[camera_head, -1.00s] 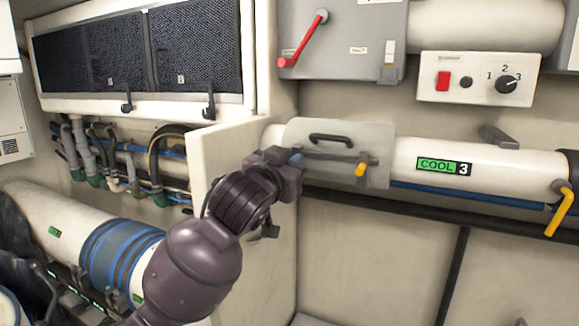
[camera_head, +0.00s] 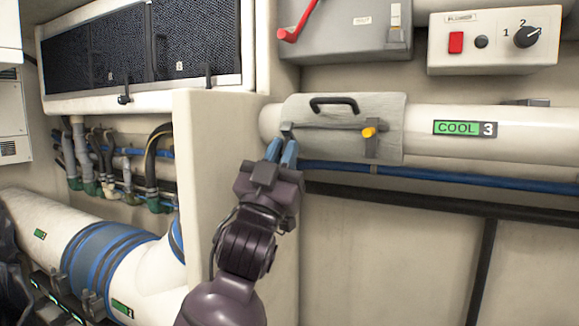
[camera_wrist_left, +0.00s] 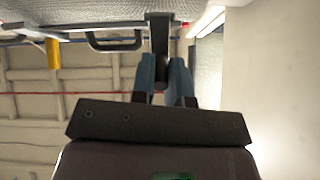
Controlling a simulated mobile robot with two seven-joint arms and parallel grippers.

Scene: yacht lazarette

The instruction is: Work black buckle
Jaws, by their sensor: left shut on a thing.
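The black buckle (camera_head: 286,129) is at the left end of a dark bar across the grey cover (camera_head: 330,108) on the white pipe (camera_head: 470,117). It also shows as a dark upright piece in the left wrist view (camera_wrist_left: 159,32). My left gripper (camera_head: 281,149) reaches it from below, with blue fingers either side of its lower end. The fingers (camera_wrist_left: 163,77) are shut on it and hide that part. My right gripper is not in view.
A black handle (camera_head: 334,101) sticks out above the bar. A blue hose (camera_head: 450,178) and a black rail (camera_head: 430,202) run below the pipe. A pale partition (camera_head: 207,150) stands close left of my left arm. A grey box with a red lever (camera_head: 297,25) is above.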

